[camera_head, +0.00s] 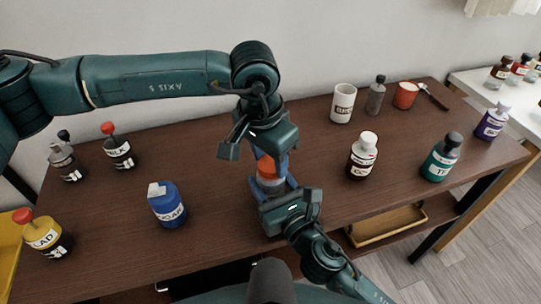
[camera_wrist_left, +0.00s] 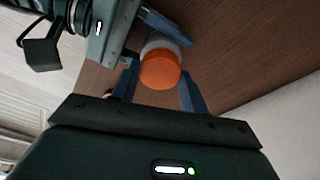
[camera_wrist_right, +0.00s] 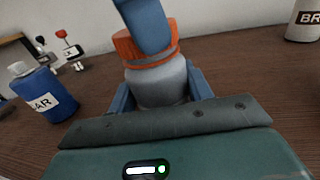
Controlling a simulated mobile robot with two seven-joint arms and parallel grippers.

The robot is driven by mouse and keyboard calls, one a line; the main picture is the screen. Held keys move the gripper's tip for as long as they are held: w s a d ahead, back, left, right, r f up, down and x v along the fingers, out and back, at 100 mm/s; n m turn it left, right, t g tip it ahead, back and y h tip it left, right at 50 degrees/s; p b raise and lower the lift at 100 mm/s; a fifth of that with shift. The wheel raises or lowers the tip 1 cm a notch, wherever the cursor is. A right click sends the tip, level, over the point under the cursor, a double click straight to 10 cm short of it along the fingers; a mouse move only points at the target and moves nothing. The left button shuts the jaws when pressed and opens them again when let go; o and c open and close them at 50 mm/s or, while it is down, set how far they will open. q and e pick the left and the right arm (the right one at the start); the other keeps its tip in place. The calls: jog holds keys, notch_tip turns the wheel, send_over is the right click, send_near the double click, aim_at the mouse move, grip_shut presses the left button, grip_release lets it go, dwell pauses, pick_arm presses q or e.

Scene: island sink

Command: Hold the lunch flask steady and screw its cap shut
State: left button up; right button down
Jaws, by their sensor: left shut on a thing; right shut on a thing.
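The lunch flask (camera_head: 270,182) has a grey body and stands upright near the middle of the table, with its orange cap (camera_head: 266,166) on top. My left gripper (camera_head: 266,158) comes down from above and is shut on the cap; the left wrist view shows the cap (camera_wrist_left: 160,70) between its blue fingers. My right gripper (camera_head: 272,186) reaches in from the front and is shut on the flask body (camera_wrist_right: 158,84), below the cap. A left finger hides part of the cap (camera_wrist_right: 128,46) in the right wrist view. I cannot tell how tightly the cap sits.
A blue sugar bottle (camera_head: 168,205) stands left of the flask, and a dark brown bottle (camera_head: 362,160) and a teal bottle (camera_head: 440,160) stand right. A white mug (camera_head: 343,103) is at the back. A wooden tray (camera_head: 385,226) lies on the lower shelf. The table around the flask is clear.

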pick_arm(q)
jog(key=shift+m, duration=1.1)
jog(key=o, duration=0.9)
jog(key=shift+o, duration=0.2)
jog(key=shift+r, duration=2.25)
jog(key=shift+c, duration=0.4)
